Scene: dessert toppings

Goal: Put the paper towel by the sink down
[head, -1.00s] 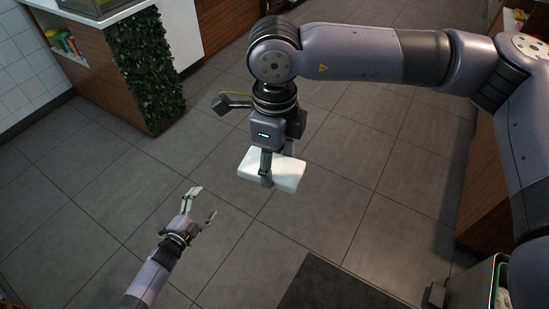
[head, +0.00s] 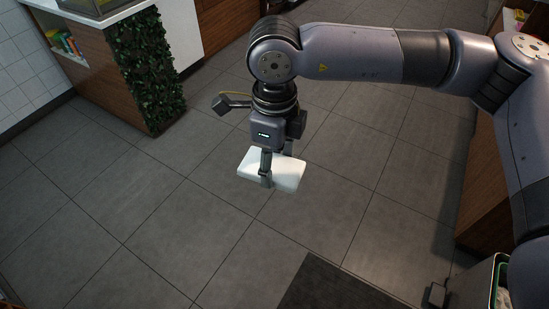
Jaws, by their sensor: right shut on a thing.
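The white paper towel pack (head: 287,174) is held in my right gripper (head: 266,176), high over the tiled floor near the middle of the head view. The right gripper is shut on it, with one finger across its near face. The far finger is mostly hidden behind the pack. The pack hangs slightly tilted, with its right end lower. My left gripper is out of the head view. No sink shows.
A counter with a leafy green panel (head: 146,70) stands at the upper left, with small colourful items on its shelf (head: 68,43). Wooden cabinets (head: 487,185) line the right side. A bin (head: 478,285) stands at the lower right, near a dark mat (head: 335,288). The floor between is clear.

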